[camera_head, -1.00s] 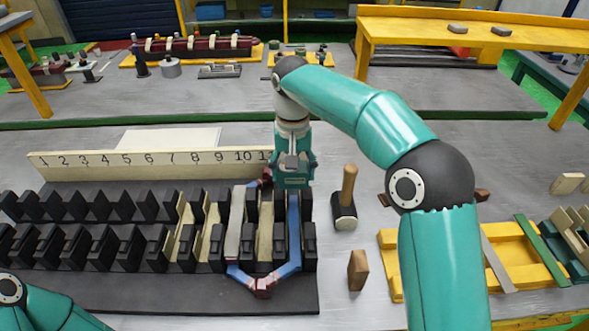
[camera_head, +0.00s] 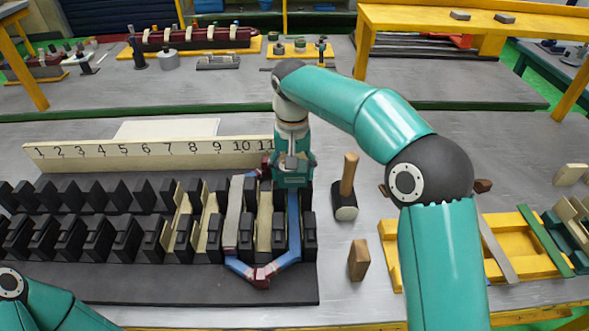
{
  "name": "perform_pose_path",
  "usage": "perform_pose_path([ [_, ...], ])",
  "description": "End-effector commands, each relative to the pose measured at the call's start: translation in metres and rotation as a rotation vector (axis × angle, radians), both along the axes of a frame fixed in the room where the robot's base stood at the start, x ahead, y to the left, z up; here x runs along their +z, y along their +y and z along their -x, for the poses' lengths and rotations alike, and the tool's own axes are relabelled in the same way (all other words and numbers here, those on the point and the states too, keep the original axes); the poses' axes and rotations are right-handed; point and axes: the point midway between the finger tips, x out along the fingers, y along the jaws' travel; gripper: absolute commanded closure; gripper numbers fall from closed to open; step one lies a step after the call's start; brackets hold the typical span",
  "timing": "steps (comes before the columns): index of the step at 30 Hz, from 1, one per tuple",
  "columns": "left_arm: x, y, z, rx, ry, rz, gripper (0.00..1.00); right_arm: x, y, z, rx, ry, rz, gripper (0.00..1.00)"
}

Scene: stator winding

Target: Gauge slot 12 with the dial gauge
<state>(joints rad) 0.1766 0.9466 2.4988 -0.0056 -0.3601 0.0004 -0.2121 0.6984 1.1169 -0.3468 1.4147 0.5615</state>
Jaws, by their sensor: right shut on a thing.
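The dark stator block (camera_head: 130,285) lies on the left with two rows of black teeth. A pale number strip (camera_head: 150,150) stands behind it; numbers up to 11 are readable, and its right end is hidden by my gripper. A coil with blue sides (camera_head: 293,225) and dark red bands sits among the slots at the right end. My right gripper (camera_head: 292,186) points down over the back row at that end, just right of the number 11. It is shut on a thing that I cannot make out. I cannot identify a dial gauge. My left arm shows at lower left, its gripper out of view.
A mallet (camera_head: 347,190) stands right of the stator, with a small wooden block (camera_head: 359,260) in front of it. A yellow tray (camera_head: 530,252) holds strips at right. A raised yellow shelf (camera_head: 460,25) stands behind.

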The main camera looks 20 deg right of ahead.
Motion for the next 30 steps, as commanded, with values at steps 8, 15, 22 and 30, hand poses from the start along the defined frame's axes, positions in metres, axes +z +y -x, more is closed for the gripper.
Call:
perform_pose_path([
  [8, 0.0, 0.0, 0.0, 0.0, 0.0, 0.0, 0.6, 0.0002, 0.0002, -0.0002, 0.0, 0.0, 0.0, 0.67],
  [15, 0.0, 0.0, 0.0, 0.0, 0.0, 0.0, 0.6, -0.0016, 0.0002, -0.0001, 0.0, 0.0, 0.0, 0.67],
  [22, 0.0, 0.0, 0.0, 0.0, 0.0, 0.0, 0.6, -0.002, 0.0002, -0.0001, 0.0, 0.0, 0.0, 0.03],
  [30, -0.0001, 0.0, 0.0, 0.0, 0.0, 0.0, 0.6, -0.0025, 0.0, 0.0001, 0.0, 0.001, 0.0, 0.03],
])
